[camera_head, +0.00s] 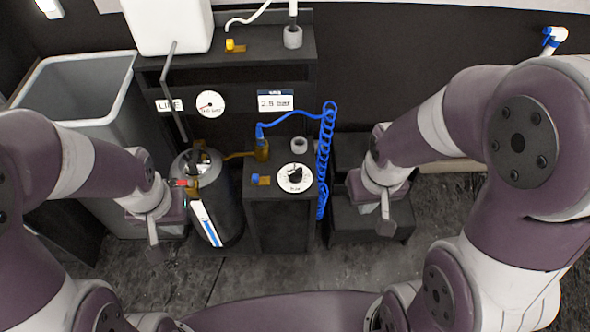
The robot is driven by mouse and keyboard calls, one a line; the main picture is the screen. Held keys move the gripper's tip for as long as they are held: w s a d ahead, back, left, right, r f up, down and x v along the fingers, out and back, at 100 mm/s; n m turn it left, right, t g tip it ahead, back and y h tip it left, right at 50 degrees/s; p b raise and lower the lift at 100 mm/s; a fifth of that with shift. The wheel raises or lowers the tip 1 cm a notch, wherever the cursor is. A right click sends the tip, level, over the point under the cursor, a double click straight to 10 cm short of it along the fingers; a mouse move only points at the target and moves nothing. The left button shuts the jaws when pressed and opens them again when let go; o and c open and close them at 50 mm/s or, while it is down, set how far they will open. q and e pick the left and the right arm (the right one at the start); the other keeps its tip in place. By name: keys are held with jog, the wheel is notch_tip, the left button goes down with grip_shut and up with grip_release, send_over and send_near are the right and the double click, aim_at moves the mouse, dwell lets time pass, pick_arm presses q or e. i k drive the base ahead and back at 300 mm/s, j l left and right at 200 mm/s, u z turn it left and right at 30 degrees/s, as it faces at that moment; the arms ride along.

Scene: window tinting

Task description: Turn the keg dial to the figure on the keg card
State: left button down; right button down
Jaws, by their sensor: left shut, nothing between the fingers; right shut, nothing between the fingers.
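The keg dial (295,178) is a round white face with a black knob, on top of a dark box (283,217). The figures around it are too small to read. A card (275,101) on the dark panel behind appears to read 2.5 bar; its blue heading is too small to read. The dark keg (226,212) with a blue and white label stands left of the box. My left gripper (155,252) is shut and empty, left of the keg. My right gripper (386,228) is shut and empty, right of the dial and apart from it.
A round gauge (210,104) and a LINE label (169,105) are on the panel. A coiled blue hose (324,160) hangs just right of the dial. A grey bin (75,88) stands at left. Dark boxes (345,218) stand near my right gripper.

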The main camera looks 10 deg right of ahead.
aim_at(294, 176)
jog(key=i+z, duration=0.1)
jog(key=z, duration=0.3)
jog(key=i+l+z, duration=0.1)
jog(key=z, duration=0.3)
jog(key=i+z, duration=0.15)
jog(key=z, duration=0.25)
